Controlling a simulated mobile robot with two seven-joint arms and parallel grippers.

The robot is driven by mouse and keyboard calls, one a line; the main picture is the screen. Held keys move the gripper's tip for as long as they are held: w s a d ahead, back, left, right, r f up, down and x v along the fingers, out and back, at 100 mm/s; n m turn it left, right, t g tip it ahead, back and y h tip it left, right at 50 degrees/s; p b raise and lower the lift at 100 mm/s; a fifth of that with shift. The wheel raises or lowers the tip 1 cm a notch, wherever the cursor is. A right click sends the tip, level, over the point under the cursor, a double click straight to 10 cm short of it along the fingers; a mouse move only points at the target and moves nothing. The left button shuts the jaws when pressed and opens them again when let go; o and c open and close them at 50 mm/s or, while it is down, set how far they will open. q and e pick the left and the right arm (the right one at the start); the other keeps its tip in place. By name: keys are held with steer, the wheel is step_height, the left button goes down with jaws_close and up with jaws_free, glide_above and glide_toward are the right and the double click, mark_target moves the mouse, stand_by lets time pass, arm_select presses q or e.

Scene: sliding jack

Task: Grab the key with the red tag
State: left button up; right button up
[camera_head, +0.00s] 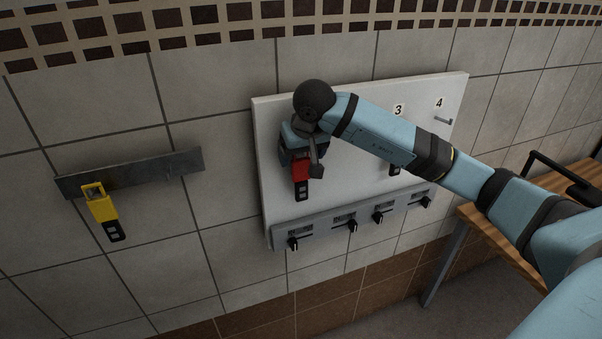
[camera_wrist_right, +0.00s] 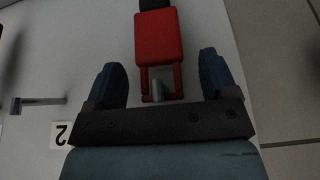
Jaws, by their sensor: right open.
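The key with the red tag (camera_head: 301,170) hangs from a peg at the left of a white board. Its tag (camera_wrist_right: 158,38) also shows in the right wrist view, with its red loop over a grey peg (camera_wrist_right: 160,90). My right gripper (camera_head: 303,150) is in front of the board just above the tag. In the right wrist view my right gripper (camera_wrist_right: 163,84) is open, with one blue finger on each side of the loop and gaps between. The key's far end is cut off there. My left gripper is not in view.
The white board (camera_head: 353,187) has numbered pegs, with a dark key end (camera_head: 395,169) below number 3. A grey strip (camera_head: 330,224) with several black switches runs along its bottom. A yellow-tagged key (camera_head: 101,207) hangs on a metal bar (camera_head: 140,172) at left. A wooden table (camera_head: 490,222) stands right.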

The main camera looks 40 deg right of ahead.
steer(key=shift+w+f, duration=0.1)
steer(key=shift+f, duration=0.1)
steer(key=c, duration=1.3)
steer(key=shift+o, duration=0.2)
steer(key=shift+r, duration=0.15)
